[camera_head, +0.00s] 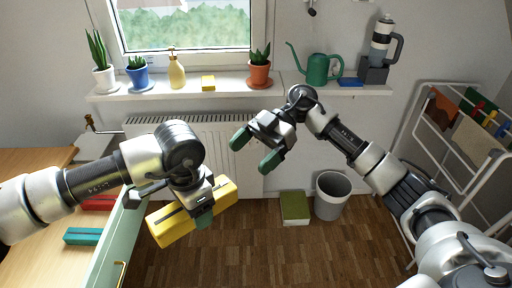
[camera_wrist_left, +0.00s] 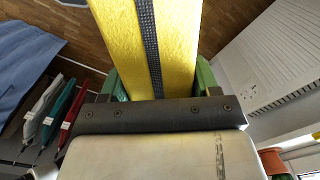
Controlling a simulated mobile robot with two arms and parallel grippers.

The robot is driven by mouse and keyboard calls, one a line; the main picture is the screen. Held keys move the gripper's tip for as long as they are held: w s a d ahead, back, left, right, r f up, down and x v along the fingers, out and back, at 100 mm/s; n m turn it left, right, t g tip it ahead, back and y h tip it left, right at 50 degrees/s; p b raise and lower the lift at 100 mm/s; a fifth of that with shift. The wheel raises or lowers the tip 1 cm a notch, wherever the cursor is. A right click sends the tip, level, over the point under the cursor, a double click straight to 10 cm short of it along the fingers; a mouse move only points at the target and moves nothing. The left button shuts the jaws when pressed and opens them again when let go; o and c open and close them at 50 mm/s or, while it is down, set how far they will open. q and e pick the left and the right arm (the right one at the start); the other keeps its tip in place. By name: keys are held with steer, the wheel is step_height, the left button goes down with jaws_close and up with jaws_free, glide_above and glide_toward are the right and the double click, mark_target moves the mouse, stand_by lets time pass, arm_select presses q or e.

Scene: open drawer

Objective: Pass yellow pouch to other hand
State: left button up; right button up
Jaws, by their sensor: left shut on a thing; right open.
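The yellow pouch (camera_head: 168,226) is a long yellow block with a dark strip along its length. My left gripper (camera_head: 203,213) is shut on it and holds it in the air beside the open drawer. In the left wrist view the pouch (camera_wrist_left: 185,40) sits between the green fingers, its dark strip running down the middle. My right gripper (camera_head: 254,150) is open and empty, up and to the right of the pouch, in front of the radiator. Its green fingertips are apart and do not touch the pouch.
The open green drawer (camera_head: 112,240) and wooden worktop (camera_head: 36,262) are at left, with a teal pouch (camera_head: 84,236) and red pouch (camera_head: 98,203). A grey bin (camera_head: 331,196) and green box (camera_head: 295,207) stand on the floor. A drying rack (camera_head: 450,140) is at right.

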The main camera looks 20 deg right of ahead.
mark_target(216, 188)
steer(key=x, duration=1)
steer(key=shift+a, duration=0.35)
steer(key=c, duration=1)
arm_select(q)
steer(key=o, duration=1.1)
arm_select(e)
steer(key=shift+c, duration=0.4)
